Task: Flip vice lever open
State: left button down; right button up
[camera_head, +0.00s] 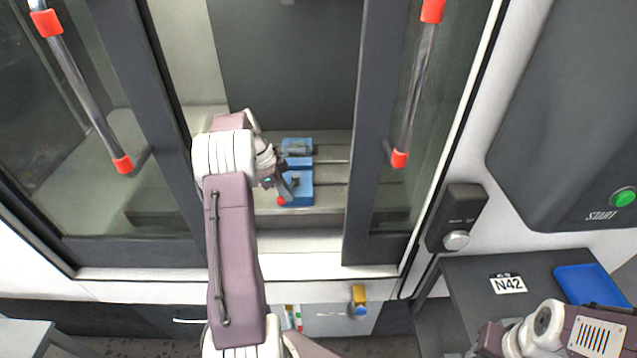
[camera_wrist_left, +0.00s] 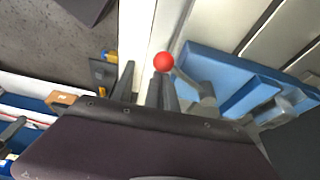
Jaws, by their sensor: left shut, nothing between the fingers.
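The blue vice (camera_head: 298,188) stands inside the machine, behind the open gap between the doors. Its lever ends in a red ball (camera_head: 281,201) at the vice's front left. In the left wrist view the vice (camera_wrist_left: 225,85) lies at the right, with the red ball (camera_wrist_left: 163,62) near the middle. My left gripper (camera_head: 284,188) reaches in through the gap and is shut and empty. Its fingertips (camera_wrist_left: 161,78) appear right by the red ball; whether they touch it I cannot tell. The gripper partly hides the lever in the head view. My right gripper's fingers are not visible.
Dark door frames with red-ended handles (camera_head: 85,95) (camera_head: 412,90) flank the opening. The slotted machine bed (camera_head: 332,172) surrounds the vice. A control panel with a green button (camera_head: 623,197) is at the right, above a dark table (camera_head: 465,285) holding a blue tray (camera_head: 590,283).

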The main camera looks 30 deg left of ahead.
pick_arm(q)
jog(key=shift+s+a+m+g+p, duration=0.15)
jog(key=shift+a+m+g+p, duration=0.2)
jog(key=shift+a+m, duration=0.55)
jog(key=shift+a, duration=0.4)
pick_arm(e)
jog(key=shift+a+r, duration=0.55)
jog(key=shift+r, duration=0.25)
